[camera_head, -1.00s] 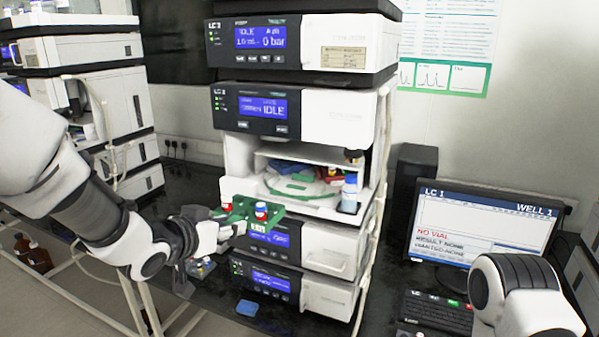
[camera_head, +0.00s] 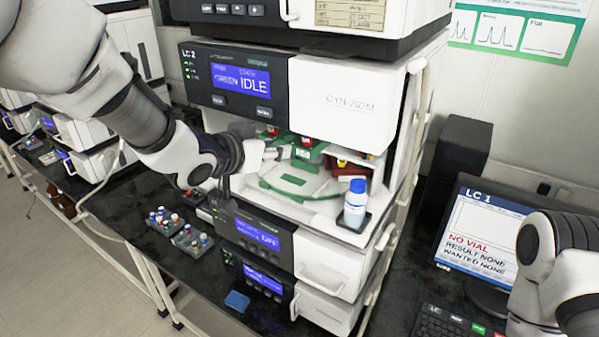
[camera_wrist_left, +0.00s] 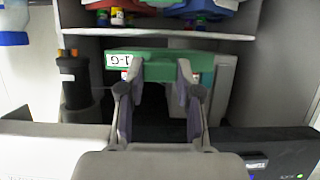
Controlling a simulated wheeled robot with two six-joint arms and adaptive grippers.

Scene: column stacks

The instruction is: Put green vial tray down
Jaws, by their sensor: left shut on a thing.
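My left gripper (camera_head: 274,150) reaches into the bay from the left and is shut on the tray's edge. In the left wrist view the tray (camera_wrist_left: 160,58) shows its label, and the fingers (camera_wrist_left: 160,72) meet its near side. A green-patterned round plate (camera_head: 292,181) lies on the bay floor, below and in front of the tray. I cannot tell whether the tray touches a surface. My right gripper is out of view.
A blue-capped white bottle (camera_head: 356,203) stands at the bay's front right. More vial racks (camera_head: 190,240) sit on the black bench at left.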

